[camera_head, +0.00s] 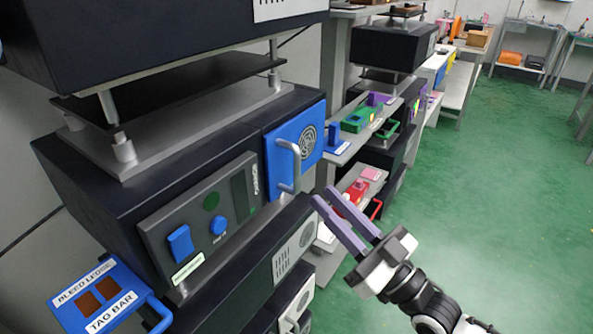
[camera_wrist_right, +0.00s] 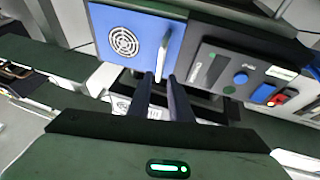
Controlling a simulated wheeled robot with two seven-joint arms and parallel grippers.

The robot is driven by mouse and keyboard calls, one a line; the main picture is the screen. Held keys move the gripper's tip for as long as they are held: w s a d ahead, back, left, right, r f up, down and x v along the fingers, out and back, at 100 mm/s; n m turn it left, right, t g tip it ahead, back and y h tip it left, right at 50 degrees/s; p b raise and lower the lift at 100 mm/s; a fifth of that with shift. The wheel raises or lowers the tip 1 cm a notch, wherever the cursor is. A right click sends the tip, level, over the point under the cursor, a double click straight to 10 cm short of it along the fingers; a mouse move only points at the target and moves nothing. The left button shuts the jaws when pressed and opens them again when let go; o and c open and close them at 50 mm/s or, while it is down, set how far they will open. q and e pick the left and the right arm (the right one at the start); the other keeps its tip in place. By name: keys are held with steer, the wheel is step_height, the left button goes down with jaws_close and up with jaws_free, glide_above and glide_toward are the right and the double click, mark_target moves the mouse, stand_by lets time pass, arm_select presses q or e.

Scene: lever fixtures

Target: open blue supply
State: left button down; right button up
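A blue square panel (camera_head: 309,135) with a round vent grille and a grey bar handle (camera_head: 296,165) sits at the right end of a dark cabinet front. The panel (camera_wrist_right: 122,32) and its handle (camera_wrist_right: 163,52) also show in the right wrist view. The panel looks closed against the cabinet. My right gripper (camera_head: 324,194) is open and empty, its two fingers pointing at the handle. Its tips are just to the right of and below the handle's lower end, apart from it in the head view. In the wrist view the handle lines up between the fingertips (camera_wrist_right: 161,80). My left gripper is not in view.
Left of the panel is a grey control plate (camera_head: 208,222) with a blue rocker (camera_head: 180,243) and a blue knob (camera_head: 218,225). A blue tag bar (camera_head: 98,297) juts out at lower left. Shelves with coloured fixtures (camera_head: 362,118) stand beyond. The green floor (camera_head: 500,190) at right is clear.

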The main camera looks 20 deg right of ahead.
mark_target(299, 172)
steer(key=p+x, duration=0.1)
steer(key=x, duration=0.8)
steer(key=shift+c, duration=0.5)
jaws_close()
